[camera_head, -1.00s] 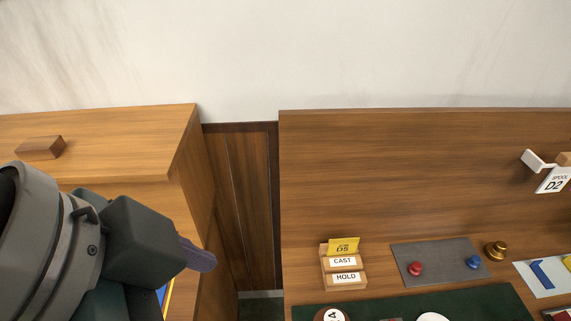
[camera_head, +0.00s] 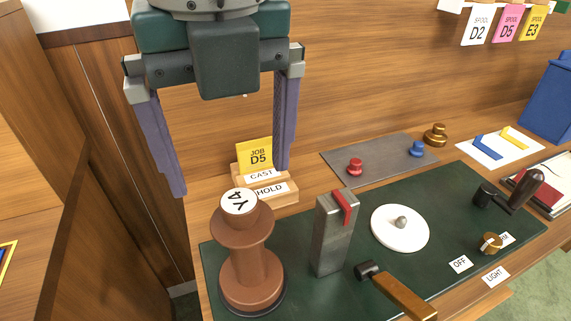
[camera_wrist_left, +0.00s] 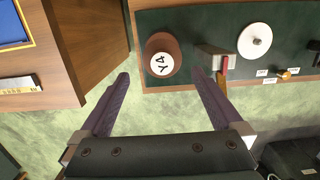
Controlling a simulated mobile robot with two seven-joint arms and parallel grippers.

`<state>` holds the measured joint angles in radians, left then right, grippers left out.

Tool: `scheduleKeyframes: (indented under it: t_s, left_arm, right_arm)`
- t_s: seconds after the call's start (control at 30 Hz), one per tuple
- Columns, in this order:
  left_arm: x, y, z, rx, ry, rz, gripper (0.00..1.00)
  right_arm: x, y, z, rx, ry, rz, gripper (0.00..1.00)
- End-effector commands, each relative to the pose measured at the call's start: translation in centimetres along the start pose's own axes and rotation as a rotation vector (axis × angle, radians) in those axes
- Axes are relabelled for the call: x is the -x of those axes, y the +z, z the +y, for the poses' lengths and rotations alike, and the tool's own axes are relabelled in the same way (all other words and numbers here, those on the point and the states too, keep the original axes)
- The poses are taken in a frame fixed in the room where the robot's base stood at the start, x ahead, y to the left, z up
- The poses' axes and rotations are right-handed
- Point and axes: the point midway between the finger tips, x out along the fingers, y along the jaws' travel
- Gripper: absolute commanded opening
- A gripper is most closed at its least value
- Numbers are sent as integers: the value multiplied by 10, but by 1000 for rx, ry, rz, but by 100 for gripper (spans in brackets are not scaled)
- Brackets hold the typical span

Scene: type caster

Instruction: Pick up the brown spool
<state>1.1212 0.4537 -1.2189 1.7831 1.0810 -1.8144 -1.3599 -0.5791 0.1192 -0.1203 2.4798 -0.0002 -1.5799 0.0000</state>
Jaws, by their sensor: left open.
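The brown spool (camera_head: 251,262) stands upright on the dark green mat at the near left of the desk. Its white top label reads Y4. In the left wrist view the spool (camera_wrist_left: 174,42) is seen from above, beyond the fingertips and between their lines. My left gripper (camera_head: 230,180) is open and empty, fingers pointing down, above and behind the spool in the head view. It also shows in the left wrist view (camera_wrist_left: 160,80) with fingers wide apart. The spool is clear of both fingers. My right gripper is not in view.
A metal post with a red strip (camera_head: 335,235) stands just right of the spool. A white disc (camera_head: 400,228), a brass-handled lever (camera_head: 398,292) and a crank (camera_head: 512,195) share the green mat (camera_head: 450,205). The JOB D5 card holder (camera_head: 266,177) is behind the spool.

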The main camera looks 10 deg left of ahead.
Motion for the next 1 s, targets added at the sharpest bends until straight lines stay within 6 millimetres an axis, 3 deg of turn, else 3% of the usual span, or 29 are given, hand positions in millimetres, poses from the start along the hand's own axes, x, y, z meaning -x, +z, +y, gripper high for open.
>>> scheduleKeyframes:
  t_s: [0.5, 0.77, 1.0]
  left_arm:
    - [-65, -1, -2, 3, -1, 0, 100]
    - [-70, -1, -2, 2, -4, -2, 100]
    - [-70, -1, -3, 2, -4, -2, 76]
  right_arm:
    - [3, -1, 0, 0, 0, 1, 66]
    - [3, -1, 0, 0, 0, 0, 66]
    - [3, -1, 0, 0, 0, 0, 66]
